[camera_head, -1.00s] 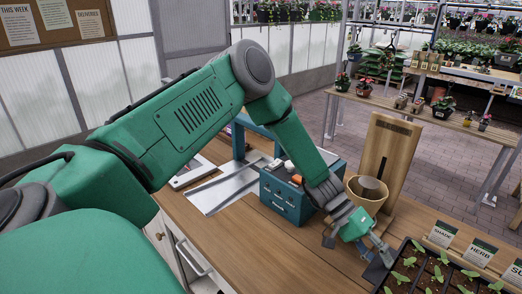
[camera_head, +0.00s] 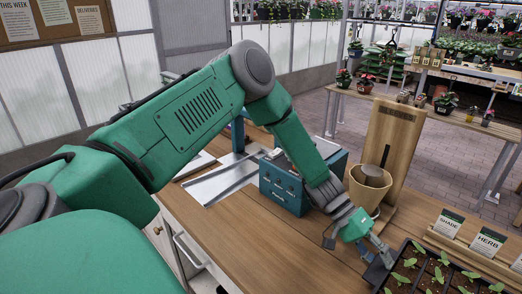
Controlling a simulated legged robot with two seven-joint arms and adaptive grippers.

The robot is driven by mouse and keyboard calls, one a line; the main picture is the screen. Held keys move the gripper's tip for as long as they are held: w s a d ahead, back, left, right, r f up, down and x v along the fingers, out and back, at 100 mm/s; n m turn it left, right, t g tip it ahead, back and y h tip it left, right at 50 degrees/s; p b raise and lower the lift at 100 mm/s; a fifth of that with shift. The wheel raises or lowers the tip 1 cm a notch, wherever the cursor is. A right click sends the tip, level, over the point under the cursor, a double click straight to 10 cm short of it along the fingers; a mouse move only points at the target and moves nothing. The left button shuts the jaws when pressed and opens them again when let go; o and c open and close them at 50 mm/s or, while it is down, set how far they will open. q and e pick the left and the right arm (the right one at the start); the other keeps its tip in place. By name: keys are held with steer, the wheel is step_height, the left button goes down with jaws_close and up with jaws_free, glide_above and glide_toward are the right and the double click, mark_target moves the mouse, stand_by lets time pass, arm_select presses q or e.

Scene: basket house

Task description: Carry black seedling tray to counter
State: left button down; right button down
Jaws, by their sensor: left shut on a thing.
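The black seedling tray (camera_head: 418,254) with several green seedlings in dark soil lies at the lower right of the head view, cut off by the frame's edge. It rests on or just over the wooden counter (camera_head: 290,255); I cannot tell which. My left gripper (camera_head: 378,262) is at the tray's left corner and is shut on its edge. The fingertips are partly hidden against the dark tray. My right gripper is not in view.
A metal tray (camera_head: 222,180) lies farther left. Label cards (camera_head: 447,223) stand behind the seedling tray. The counter's middle front is clear.

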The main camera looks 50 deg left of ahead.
arm_select(q)
steer(key=c, duration=1.9)
jaws_free()
steer(key=shift+a+f, duration=0.1)
steer(key=shift+f, duration=0.3)
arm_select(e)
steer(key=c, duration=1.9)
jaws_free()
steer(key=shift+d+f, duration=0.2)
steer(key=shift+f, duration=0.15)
arm_select(q)
steer(key=o, duration=0.4)
steer(key=shift+r, duration=0.15)
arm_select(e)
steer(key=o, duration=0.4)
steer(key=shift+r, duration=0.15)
arm_select(q)
steer(key=shift+r, duration=0.1)
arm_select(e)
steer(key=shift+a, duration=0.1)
arm_select(q)
steer(key=v, duration=1.1)
steer(key=shift+a+r, duration=0.2)
steer(key=shift+a, duration=0.1)
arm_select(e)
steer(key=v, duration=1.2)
arm_select(q)
steer(key=shift+s, duration=0.1)
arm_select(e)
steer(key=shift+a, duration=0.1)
